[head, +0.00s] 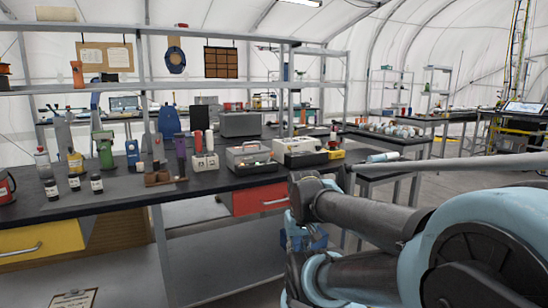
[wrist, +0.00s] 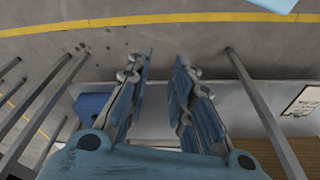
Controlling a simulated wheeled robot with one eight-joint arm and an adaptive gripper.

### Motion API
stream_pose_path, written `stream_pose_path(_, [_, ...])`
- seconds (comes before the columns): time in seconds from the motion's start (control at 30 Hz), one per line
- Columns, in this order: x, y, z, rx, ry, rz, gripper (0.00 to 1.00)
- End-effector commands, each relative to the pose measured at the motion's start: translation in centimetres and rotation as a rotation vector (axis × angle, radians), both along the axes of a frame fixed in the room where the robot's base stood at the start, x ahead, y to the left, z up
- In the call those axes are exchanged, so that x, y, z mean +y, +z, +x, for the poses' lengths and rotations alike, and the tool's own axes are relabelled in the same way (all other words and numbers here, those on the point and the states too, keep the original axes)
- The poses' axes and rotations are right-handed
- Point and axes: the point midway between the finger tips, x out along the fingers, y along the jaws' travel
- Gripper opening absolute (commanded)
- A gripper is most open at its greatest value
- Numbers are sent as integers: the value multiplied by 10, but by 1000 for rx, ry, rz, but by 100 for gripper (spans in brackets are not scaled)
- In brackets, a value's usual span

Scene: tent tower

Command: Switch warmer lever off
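My gripper (wrist: 164,65) shows in the wrist view with its two blue fingers apart and nothing between them, above the floor and a low shelf. No warmer lever can be made out for certain. Several box-like devices stand on the bench: a white one with a dark front (head: 299,146), a grey and white one with a handle (head: 251,158), and a small white one (head: 205,163). I cannot tell which is the warmer.
The dark bench top (head: 105,195) holds bottles, tools and a grey box (head: 240,125). A red drawer (head: 258,199) and yellow drawer (head: 42,242) are beneath it. A clipboard (head: 74,299) lies low down. Metal legs (wrist: 255,95) flank my gripper.

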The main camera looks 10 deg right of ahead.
Motion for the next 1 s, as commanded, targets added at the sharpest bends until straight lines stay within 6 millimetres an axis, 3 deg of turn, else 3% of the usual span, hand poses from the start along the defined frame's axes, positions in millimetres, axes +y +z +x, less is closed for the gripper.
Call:
stream_pose_path(0.2, [2, 7, -7, -8, -21, 15, 21])
stream_pose_path(0.37, [14, 20, 8, 16, -142, 105, 21])
stream_pose_path(0.7, [48, 70, 73, 143, -588, 444, 21])
stream_pose_path(1.0, [54, 113, 148, 309, -949, 737, 21])
